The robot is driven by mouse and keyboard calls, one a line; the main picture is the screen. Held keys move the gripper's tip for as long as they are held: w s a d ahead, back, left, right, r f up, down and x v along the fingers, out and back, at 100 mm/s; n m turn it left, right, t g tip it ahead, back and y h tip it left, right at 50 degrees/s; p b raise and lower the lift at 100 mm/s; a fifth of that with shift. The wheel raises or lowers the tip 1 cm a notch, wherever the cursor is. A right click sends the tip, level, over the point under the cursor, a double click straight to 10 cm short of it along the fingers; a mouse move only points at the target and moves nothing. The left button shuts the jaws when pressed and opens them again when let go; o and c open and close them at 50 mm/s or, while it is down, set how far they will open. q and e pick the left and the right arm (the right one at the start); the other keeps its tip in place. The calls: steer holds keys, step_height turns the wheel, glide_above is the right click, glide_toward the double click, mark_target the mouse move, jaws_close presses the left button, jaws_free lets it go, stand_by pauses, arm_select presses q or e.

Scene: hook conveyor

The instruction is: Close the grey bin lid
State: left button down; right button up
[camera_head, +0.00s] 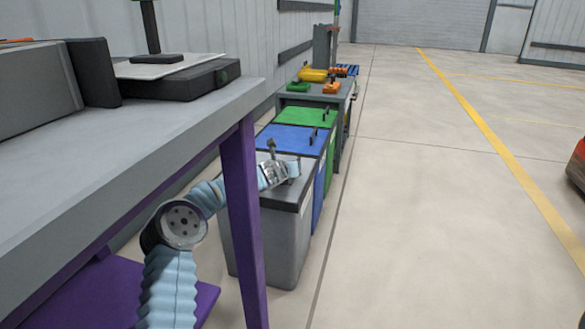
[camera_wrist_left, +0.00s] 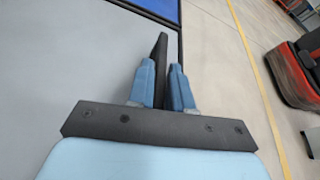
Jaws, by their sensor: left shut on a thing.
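The grey bin (camera_head: 270,245) stands on the floor beyond the purple table leg, nearest in a row of bins. Its grey lid (camera_head: 284,197) looks about level over the bin top; I cannot tell whether a small gap is left. The lid also fills the left of the left wrist view (camera_wrist_left: 65,70). My left gripper (camera_head: 292,169) is over the lid's right part. In the left wrist view its two blue fingers (camera_wrist_left: 161,85) are shut on the black lid handle (camera_wrist_left: 160,55), which stands up between them. My right gripper is not in view.
A blue-lidded bin (camera_head: 291,140) and a green-lidded bin (camera_head: 306,117) stand behind the grey one. The grey-topped table (camera_head: 120,150) with its purple leg (camera_head: 243,220) is close on the left. Open floor lies to the right; a red object (camera_head: 577,165) is at the far right.

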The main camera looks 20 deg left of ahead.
mark_target(286, 189)
arm_select(q)
steer(key=c, duration=1.2)
jaws_free()
steer(key=shift+w+d+f, duration=0.1)
steer(key=shift+d+f, duration=0.25)
steer(key=shift+f, duration=0.2)
steer(key=shift+o, duration=0.2)
steer(key=shift+a+r, duration=0.1)
steer(key=shift+r, duration=0.05)
steer(key=shift+s+a+r+b, duration=0.1)
steer(key=shift+s+b, duration=0.2)
steer(key=b+v, duration=0.2)
steer(key=v, duration=0.4)
steer(key=shift+s+r, duration=0.2)
steer(key=shift+s, duration=0.2)
steer(key=shift+s, duration=0.1)
